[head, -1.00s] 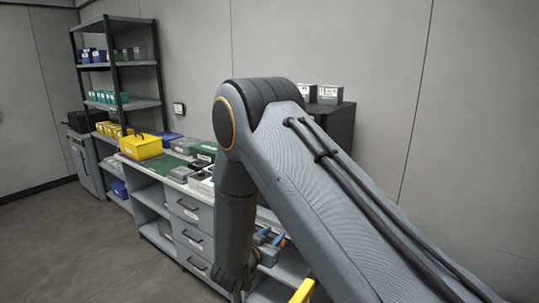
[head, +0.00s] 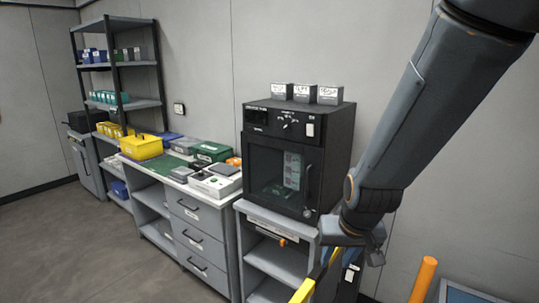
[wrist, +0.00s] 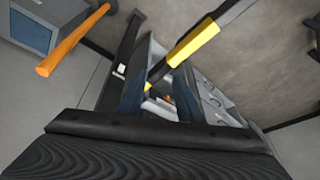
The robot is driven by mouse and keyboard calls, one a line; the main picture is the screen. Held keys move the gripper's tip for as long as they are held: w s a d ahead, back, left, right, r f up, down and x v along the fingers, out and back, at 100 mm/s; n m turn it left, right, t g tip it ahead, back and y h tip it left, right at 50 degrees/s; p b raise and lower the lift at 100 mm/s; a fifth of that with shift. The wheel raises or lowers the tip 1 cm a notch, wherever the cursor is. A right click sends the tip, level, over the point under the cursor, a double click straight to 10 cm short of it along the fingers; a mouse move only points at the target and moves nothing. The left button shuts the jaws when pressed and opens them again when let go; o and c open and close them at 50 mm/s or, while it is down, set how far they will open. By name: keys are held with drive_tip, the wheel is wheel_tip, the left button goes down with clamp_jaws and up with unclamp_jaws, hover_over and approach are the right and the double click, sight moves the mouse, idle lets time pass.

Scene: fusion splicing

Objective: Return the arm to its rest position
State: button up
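My arm comes down from the upper right of the head view, in front of the wall and to the right of the black oven-like cabinet (head: 298,150). Its wrist end is beside the cabinet's lower right corner, and my gripper is only partly visible there.
A yellow bar (head: 303,291) and an orange post (head: 423,279) stand near the arm's end. The workbench (head: 196,227) with trays and a yellow bin (head: 141,148) is to the left, beside a shelf rack (head: 113,66). The floor (head: 80,245) at left is clear.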

drive_tip(key=s+d+g+b, duration=0.1)
drive_tip(key=s+d+g, duration=0.1)
drive_tip(key=s+d, duration=0.35)
wheel_tip(320, 180, down, 22)
drive_tip(key=a+g+b, duration=0.2)
drive_tip(key=b, duration=1.8)
drive_tip(key=shift+s+r+h+b, duration=0.2)
drive_tip(key=shift+s+h+b, duration=0.1)
drive_tip(key=shift+s+b, duration=0.1)
drive_tip(key=shift+a, duration=0.1)
idle(0.5)
